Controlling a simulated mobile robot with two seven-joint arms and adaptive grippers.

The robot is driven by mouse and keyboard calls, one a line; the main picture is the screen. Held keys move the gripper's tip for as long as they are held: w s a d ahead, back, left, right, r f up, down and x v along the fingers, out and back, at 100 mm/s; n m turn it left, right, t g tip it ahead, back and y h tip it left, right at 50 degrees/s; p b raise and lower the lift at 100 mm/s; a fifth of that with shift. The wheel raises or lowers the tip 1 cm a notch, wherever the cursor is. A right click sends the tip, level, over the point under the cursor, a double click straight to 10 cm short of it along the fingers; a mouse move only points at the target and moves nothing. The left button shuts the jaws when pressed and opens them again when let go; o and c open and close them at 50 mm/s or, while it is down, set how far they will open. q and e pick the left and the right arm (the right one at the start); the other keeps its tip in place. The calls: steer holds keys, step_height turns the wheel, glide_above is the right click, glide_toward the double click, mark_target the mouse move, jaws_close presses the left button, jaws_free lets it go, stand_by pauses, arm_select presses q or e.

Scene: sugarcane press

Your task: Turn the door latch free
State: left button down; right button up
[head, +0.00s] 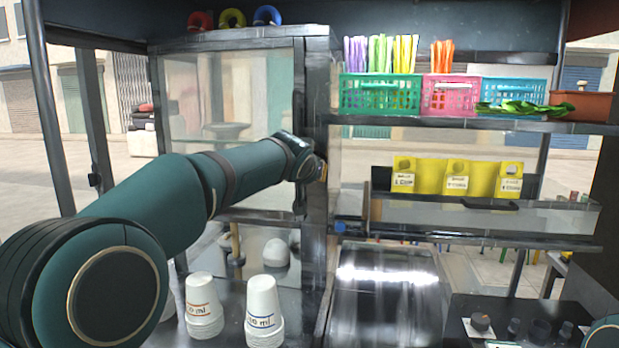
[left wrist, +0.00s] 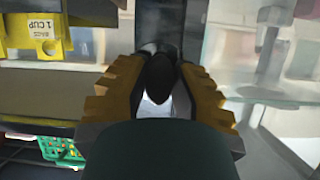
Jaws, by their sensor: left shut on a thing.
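The glass door (head: 225,100) of the metal cabinet is at the upper left of the head view, and it looks closed. My left gripper (head: 320,170) reaches to the dark upright post at the door's right edge. In the left wrist view the yellow ridged fingers of my left gripper (left wrist: 157,85) are shut on the dark door latch (left wrist: 158,68), which sits between them. In the head view the latch is hidden behind my gripper. The latch's exact angle is hard to tell. My right gripper is not in view.
Stacks of white cups (head: 203,305) and (head: 263,310) stand below my left arm. A shelf (head: 450,122) to the right holds green, pink and blue baskets (head: 380,95). Yellow bag boxes (head: 457,177) stand beneath it. A shiny metal panel (head: 387,300) is at lower middle.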

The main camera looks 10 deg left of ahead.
arm_select(q)
steer(key=shift+f, duration=0.1)
stand_by(0.4)
steer(key=c, duration=0.8)
jaws_free()
steer(key=shift+w+d, duration=0.1)
steer(key=shift+o, duration=0.2)
steer(key=v, duration=1.2)
